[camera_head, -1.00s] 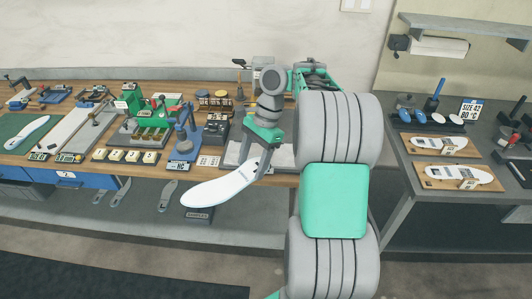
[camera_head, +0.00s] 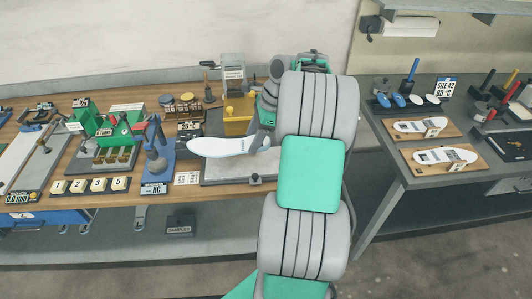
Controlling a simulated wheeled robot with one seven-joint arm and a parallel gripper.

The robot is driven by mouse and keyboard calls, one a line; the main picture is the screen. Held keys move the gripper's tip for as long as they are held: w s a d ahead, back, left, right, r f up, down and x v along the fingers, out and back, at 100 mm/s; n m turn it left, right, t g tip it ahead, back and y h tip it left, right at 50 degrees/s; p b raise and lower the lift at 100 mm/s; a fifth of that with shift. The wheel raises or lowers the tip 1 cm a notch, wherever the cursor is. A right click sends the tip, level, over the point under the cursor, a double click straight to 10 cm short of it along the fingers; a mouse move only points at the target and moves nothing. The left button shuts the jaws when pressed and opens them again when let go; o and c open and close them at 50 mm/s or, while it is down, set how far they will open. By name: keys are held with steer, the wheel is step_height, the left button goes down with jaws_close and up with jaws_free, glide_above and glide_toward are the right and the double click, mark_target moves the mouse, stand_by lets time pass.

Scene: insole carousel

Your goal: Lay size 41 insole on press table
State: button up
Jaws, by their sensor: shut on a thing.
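A white insole (camera_head: 228,146) is held roughly level above the wooden bench. My gripper (camera_head: 262,141) is shut on its right end, and my arm hides part of the gripper. Any size mark on the held insole is too small to read. Beneath and behind it is a grey flat plate (camera_head: 230,175) with a yellow fixture (camera_head: 238,122) at its back; I cannot tell whether this is the press table. Two white insoles, an upper one (camera_head: 421,126) and a lower one (camera_head: 445,156), lie on wooden boards on the right bench, near a sign reading size 42.
A green fixture (camera_head: 118,130) and small number blocks (camera_head: 90,185) are farther left. A grey bench (camera_head: 400,174) is at the right, beyond my arm. The floor in front is clear.

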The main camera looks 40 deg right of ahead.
glide_above(269, 161)
steer(key=d, duration=0.1)
steer(key=f, duration=0.6)
steer(key=shift+s+f, duration=0.25)
step_height(269, 161, down, 3)
steer(key=shift+s+d+r, duration=0.1)
steer(key=shift+d+r, duration=0.05)
steer(key=shift+f, duration=0.35)
steer(key=o, duration=1.5)
